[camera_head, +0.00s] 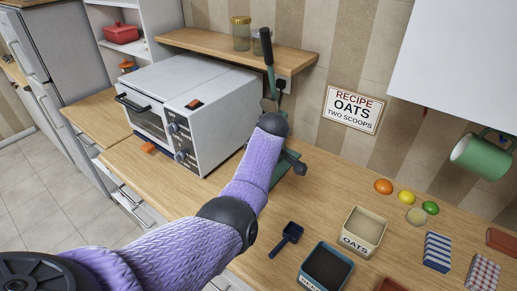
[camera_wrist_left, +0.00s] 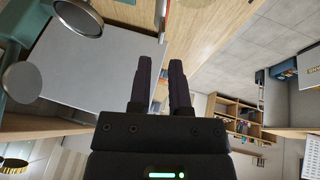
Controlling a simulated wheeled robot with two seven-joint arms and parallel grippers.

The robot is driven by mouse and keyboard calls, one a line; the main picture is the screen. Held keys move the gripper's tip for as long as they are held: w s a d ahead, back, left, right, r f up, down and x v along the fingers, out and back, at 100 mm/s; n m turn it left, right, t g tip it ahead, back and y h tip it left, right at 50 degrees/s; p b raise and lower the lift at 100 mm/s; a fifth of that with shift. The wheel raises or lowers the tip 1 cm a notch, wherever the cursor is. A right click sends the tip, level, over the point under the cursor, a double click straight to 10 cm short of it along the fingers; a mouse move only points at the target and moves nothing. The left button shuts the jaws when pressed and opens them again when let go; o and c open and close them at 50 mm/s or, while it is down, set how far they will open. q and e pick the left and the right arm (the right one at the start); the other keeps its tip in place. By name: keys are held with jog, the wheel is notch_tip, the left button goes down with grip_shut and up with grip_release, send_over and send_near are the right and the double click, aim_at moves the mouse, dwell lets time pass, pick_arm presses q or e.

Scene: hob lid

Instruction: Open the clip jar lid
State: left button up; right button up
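Two glass jars stand on the wooden wall shelf, a taller one with a yellowish lid (camera_head: 240,34) and a smaller one (camera_head: 257,42) partly behind a dark lever handle. They are too small to tell whether either has a clip. My left arm reaches over the worktop towards a green lever device (camera_head: 283,168), partly hidden behind it. In the left wrist view my left gripper (camera_wrist_left: 161,70) has its two fingers apart with nothing between them. My right gripper is in neither view.
A white oven (camera_head: 188,100) stands left of my arm. An oats box (camera_head: 362,232), a dark-filled box (camera_head: 326,267), a blue scoop (camera_head: 287,238) and coloured balls (camera_head: 383,186) occupy the right worktop. A green mug (camera_head: 480,156) hangs below the white cupboard (camera_head: 460,65).

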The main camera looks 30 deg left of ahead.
pick_arm(q)
jog(key=v, duration=0.4)
jog(key=shift+d+r, duration=0.15)
jog(key=shift+r, duration=0.05)
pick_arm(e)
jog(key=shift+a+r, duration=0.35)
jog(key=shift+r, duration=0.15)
pick_arm(q)
jog(key=shift+c, duration=0.2)
